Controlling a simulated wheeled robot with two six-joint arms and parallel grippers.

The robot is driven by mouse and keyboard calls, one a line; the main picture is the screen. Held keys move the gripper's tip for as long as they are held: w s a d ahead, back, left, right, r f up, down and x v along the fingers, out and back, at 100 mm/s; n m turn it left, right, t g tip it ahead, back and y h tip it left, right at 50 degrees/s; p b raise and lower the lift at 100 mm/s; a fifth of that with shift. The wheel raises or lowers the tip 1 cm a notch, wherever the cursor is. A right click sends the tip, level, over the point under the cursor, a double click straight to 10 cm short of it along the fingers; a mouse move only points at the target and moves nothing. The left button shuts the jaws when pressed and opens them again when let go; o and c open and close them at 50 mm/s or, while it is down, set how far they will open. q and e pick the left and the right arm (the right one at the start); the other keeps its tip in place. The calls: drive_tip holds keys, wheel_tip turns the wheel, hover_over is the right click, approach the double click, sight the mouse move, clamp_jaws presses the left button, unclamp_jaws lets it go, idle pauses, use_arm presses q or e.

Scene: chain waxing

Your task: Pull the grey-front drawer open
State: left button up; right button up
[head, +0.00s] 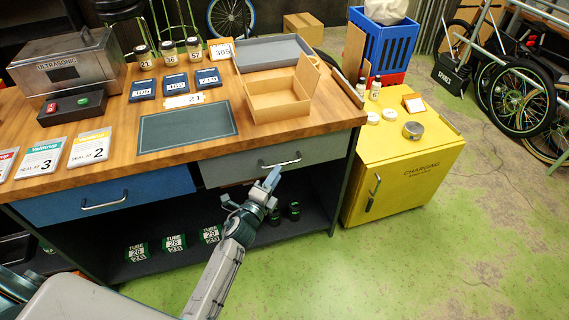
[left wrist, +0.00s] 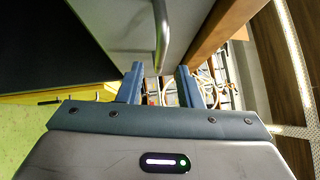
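The grey-front drawer (head: 232,169) is at the right end of the workbench, under the top. Its front looks flush with the bench, with no clear gap. Its silver bar handle (head: 281,163) is in the middle of the front. My left gripper (head: 272,179) is just in front of and below this handle. In the left wrist view the grey front (left wrist: 118,25) fills the top, and the handle (left wrist: 161,32) points down toward the gap between the two fingers (left wrist: 160,85). The fingers are apart, and I see no grip on the handle. My right gripper is out of view.
A blue-front drawer (head: 120,198) is to the left. Above the grey drawer, an open wooden box (head: 280,103) and a grey tray (head: 262,53) stand on the bench. A yellow cabinet (head: 400,175) stands to the right. Green floor in front is clear.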

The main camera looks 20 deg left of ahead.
sight(283, 164)
use_arm(q)
drive_tip(key=x, duration=0.5)
drive_tip(key=shift+w, duration=0.2)
clamp_jaws()
